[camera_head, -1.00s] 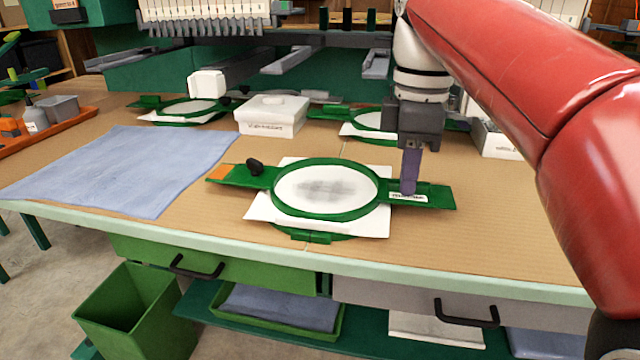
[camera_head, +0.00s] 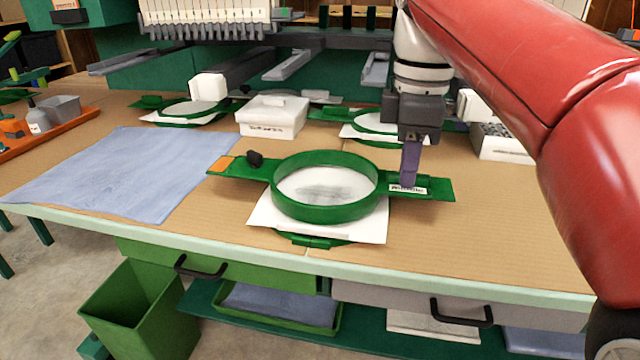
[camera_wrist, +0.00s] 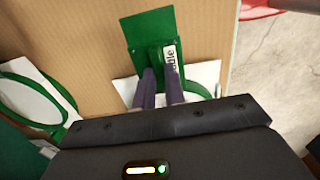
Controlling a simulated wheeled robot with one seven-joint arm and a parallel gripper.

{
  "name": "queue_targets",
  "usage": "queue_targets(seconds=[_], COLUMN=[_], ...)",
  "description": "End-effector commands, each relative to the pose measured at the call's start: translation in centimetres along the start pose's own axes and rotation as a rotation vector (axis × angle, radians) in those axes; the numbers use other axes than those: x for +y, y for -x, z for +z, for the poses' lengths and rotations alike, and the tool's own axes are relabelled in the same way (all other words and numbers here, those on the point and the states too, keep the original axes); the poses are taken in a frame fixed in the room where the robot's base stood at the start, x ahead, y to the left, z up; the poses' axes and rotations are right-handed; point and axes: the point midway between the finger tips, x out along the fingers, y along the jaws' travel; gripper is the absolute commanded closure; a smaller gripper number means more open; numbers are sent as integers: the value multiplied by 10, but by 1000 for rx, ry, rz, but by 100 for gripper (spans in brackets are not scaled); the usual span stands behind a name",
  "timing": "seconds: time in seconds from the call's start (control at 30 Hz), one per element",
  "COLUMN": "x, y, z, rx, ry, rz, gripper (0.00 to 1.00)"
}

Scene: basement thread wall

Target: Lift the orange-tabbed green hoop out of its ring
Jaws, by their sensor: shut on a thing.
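The green hoop (camera_head: 325,213) with the orange tab (camera_head: 222,164) stands in the middle of the table front, around white fabric with a grey patch (camera_head: 322,188). It looks raised, its tall wall showing above the white sheet (camera_head: 262,213). A green lower part (camera_head: 310,240) shows beneath the sheet. My gripper (camera_head: 409,184) is shut on the hoop's right tab, beside its white label. In the wrist view my two fingers (camera_wrist: 160,100) close on the green tab (camera_wrist: 150,35) next to the label. My gripper body hides most of the hoop there.
A blue cloth (camera_head: 115,165) lies at left. A lidded white box (camera_head: 272,117) and two more hoops (camera_head: 190,109) (camera_head: 375,122) stand behind. An orange tray (camera_head: 75,132) sits at far left. The table's front edge (camera_head: 330,264) is close; the right front is clear.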

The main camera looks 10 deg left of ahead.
Motion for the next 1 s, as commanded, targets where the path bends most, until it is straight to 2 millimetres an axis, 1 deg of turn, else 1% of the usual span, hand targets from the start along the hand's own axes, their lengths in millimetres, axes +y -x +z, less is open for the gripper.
queue_targets(seconds=[0.03, 0.43, 0.6, 0.77, 1.0], x=[0, 0, 0, 1, 1], y=[3, 12, 27, 37, 56], z=[0, 0, 0, 0, 0], rx=[0, 0, 0, 1, 1], ry=[0, 0, 0, 1, 2], rz=[0, 0, 0, 1, 1], gripper=[100, 100, 100, 100, 100])
